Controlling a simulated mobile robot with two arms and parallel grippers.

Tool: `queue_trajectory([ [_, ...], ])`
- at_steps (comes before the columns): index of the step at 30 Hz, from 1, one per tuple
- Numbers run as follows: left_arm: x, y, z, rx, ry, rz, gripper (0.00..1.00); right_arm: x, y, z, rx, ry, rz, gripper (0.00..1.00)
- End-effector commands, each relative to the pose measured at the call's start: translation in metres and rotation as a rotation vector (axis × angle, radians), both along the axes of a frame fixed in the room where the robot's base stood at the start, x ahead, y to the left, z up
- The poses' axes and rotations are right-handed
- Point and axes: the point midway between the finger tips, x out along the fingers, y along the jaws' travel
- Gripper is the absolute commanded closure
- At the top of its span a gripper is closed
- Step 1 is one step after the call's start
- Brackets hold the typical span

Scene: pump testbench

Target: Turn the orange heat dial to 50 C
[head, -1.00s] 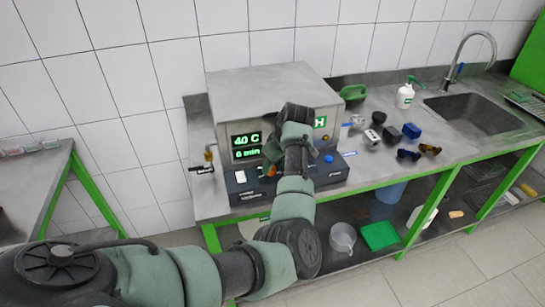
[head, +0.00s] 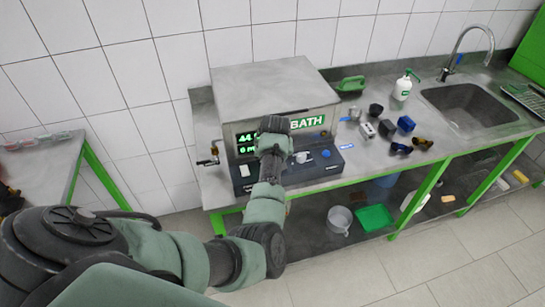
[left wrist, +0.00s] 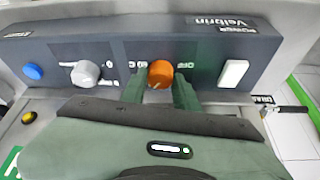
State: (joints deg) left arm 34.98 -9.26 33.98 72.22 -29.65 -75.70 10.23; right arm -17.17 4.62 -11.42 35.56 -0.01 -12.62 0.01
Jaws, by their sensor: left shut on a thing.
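The orange heat dial (left wrist: 160,73) is on the dark control panel (left wrist: 45,50) in the left wrist view. Two green fingers of my left gripper (left wrist: 160,88) are on either side of it and shut on it. In the head view my left gripper (head: 270,170) is at the front of the bath unit (head: 272,85) and hides the dial. The green display (head: 246,139) reads 44 on its upper line, with the rest covered by my arm. My right gripper is not in view.
On the panel, a white switch (left wrist: 233,73) is beside the dial on one side, and a grey knob (left wrist: 85,73) and blue button (left wrist: 32,72) on the other. Several small parts, a white bottle (head: 402,88) and a sink (head: 468,103) are further right on the bench.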

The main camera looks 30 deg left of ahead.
Motion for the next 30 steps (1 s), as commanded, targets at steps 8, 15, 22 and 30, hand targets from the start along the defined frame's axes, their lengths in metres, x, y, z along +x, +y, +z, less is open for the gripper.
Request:
queue_trajectory([
  [8, 0.0016, 0.0013, 0.0022, 0.002, -0.006, -0.012, 1.0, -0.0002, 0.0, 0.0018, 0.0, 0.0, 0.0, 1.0],
  [15, 0.0017, 0.0012, 0.0024, 0.003, -0.006, -0.01, 0.59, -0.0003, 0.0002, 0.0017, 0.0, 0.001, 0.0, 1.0],
  [22, 0.0008, 0.0007, 0.0011, 0.001, -0.003, -0.01, 0.48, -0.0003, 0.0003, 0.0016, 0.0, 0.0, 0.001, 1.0],
  [30, -0.0019, -0.0026, 0.0104, 0.001, -0.005, -0.011, 0.48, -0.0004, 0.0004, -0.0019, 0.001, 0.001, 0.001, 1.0],
])
